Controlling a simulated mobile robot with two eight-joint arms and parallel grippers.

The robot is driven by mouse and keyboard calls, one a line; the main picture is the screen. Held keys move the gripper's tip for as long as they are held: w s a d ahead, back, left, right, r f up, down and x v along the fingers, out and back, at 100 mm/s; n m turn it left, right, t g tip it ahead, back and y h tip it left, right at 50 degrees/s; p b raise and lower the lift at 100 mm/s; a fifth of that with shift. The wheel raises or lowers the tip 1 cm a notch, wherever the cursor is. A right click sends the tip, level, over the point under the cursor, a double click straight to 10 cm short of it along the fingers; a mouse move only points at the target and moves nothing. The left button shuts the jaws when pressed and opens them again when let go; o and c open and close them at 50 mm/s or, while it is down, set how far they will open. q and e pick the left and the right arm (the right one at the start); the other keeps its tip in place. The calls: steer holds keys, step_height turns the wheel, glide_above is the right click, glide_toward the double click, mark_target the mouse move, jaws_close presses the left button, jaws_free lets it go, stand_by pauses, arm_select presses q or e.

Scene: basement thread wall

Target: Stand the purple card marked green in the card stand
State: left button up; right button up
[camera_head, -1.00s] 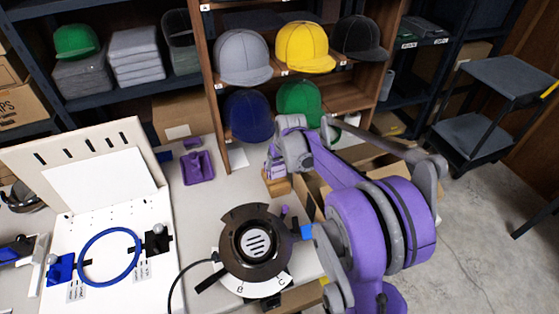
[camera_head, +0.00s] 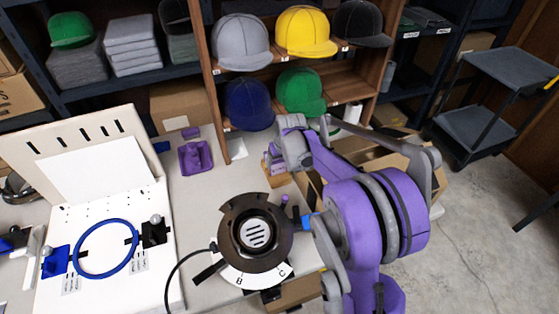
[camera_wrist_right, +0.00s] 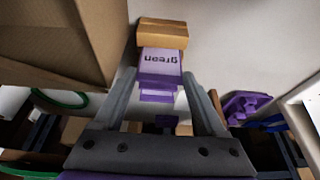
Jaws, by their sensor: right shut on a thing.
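The purple card marked green (camera_wrist_right: 160,62) shows in the right wrist view, its word upside down there. My right gripper (camera_wrist_right: 159,80) is shut on it, one grey finger at each side. The wooden card stand (camera_wrist_right: 162,33) is directly beyond the card, and the card's far edge meets or overlaps it. I cannot tell whether the card sits in the slot. In the head view the wooden stand (camera_head: 279,181) is on the table, with the purple card (camera_head: 271,163) beside or above it, partly hidden by my right wrist.
A round dark machine (camera_head: 255,232) stands in front of the stand. A purple holder (camera_head: 196,157) lies left of it. A white board with a blue hoop (camera_head: 78,256) fills the left.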

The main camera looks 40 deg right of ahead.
steer(key=shift+f, duration=0.2)
stand_by(0.3)
steer(key=shift+f, duration=0.15)
steer(key=o, duration=0.8)
steer(key=shift+o, duration=0.2)
steer(key=p+v, duration=0.1)
steer(key=v, duration=1)
steer(key=shift+w, duration=0.1)
